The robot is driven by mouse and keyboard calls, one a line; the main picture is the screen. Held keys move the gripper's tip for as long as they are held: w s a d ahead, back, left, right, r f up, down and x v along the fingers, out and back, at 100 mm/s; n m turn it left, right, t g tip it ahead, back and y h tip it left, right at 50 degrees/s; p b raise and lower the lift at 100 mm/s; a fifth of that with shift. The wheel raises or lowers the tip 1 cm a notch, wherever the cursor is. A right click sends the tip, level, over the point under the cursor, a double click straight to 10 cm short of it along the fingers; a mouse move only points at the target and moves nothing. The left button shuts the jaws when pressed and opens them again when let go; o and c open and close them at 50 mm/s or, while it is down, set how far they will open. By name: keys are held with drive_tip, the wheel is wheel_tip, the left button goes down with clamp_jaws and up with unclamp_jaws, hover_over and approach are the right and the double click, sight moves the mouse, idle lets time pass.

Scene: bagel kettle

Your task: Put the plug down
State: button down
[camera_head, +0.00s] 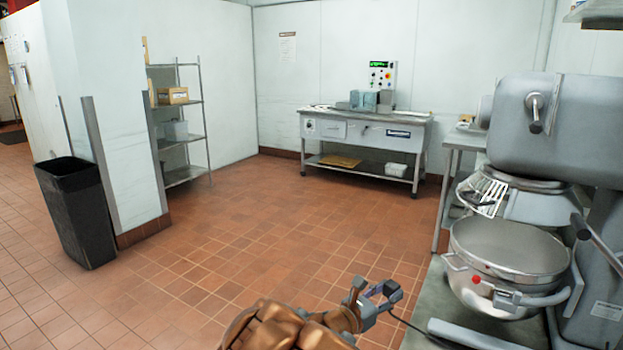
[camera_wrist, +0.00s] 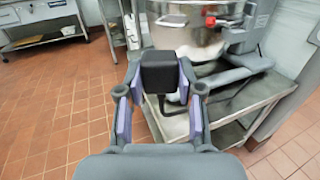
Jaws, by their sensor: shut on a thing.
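The black plug (camera_wrist: 160,76) is a blocky piece in the middle of the wrist view, held between the two fingers of my gripper (camera_wrist: 160,88). A dark cord (camera_wrist: 168,106) hangs from it towards the metal table. In the head view my gripper (camera_head: 381,298) is at the bottom centre, left of the table (camera_head: 415,338) with the mixer. The plug itself is hard to make out there, but a dark cord runs from the gripper to the right. The gripper is shut on the plug, with the plug held up in front of the table's edge.
A large mixer (camera_head: 553,130) with a steel bowl (camera_head: 508,250) stands on the table at right. A steel workbench (camera_head: 365,130) is at the back wall, a wire shelf (camera_head: 178,125) and black bin (camera_head: 77,212) at left. The tiled floor (camera_head: 250,225) between is clear.

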drive_tip(key=shift+r+p, duration=2.6)
drive_tip(key=shift+p, duration=2.05)
